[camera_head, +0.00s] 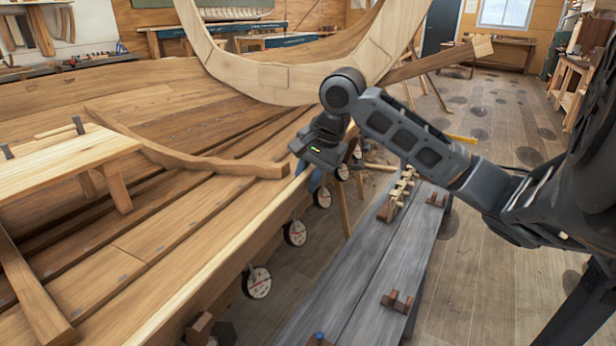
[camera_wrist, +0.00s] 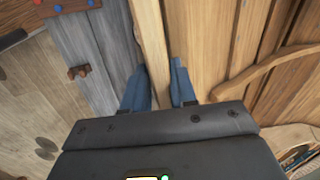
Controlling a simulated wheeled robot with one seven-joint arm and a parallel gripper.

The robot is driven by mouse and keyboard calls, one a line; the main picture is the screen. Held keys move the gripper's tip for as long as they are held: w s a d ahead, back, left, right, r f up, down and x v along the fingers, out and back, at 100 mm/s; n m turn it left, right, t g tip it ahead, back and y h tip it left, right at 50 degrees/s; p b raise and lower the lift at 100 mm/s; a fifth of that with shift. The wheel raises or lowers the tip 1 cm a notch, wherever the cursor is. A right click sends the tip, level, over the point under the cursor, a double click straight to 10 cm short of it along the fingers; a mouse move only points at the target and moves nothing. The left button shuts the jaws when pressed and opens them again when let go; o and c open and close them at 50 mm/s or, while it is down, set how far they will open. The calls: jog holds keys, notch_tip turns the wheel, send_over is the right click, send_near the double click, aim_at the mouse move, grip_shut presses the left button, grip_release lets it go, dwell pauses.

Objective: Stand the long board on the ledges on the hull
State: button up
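A long, pale board-like strip (camera_head: 214,264) runs on edge along the near side of the hull (camera_head: 150,225). I cannot tell whether it is a loose board or the hull's own edge. My gripper (camera_head: 308,172) is at the far part of this strip, pointing down.
Several round discs (camera_head: 257,282) hang along the hull's outer side. Grey planking (camera_head: 372,275) with small wooden blocks (camera_head: 397,300) lies to the right. A large curved wooden frame (camera_head: 260,78) rises behind my gripper. A pale bench (camera_head: 62,165) stands inside the hull. The floor at right is open.

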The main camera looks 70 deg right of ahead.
jog(key=shift+w+a+f, duration=0.15)
jog(key=shift+w+f, duration=0.1)
jog(key=shift+f, duration=0.25)
jog(key=shift+o, duration=0.2)
jog(key=shift+s+r, duration=0.1)
jog(key=shift+r, duration=0.45)
jog(key=v, duration=0.7)
jog(key=shift+s+r, duration=0.2)
jog(key=shift+r, duration=0.1)
jog(key=shift+p, duration=0.3)
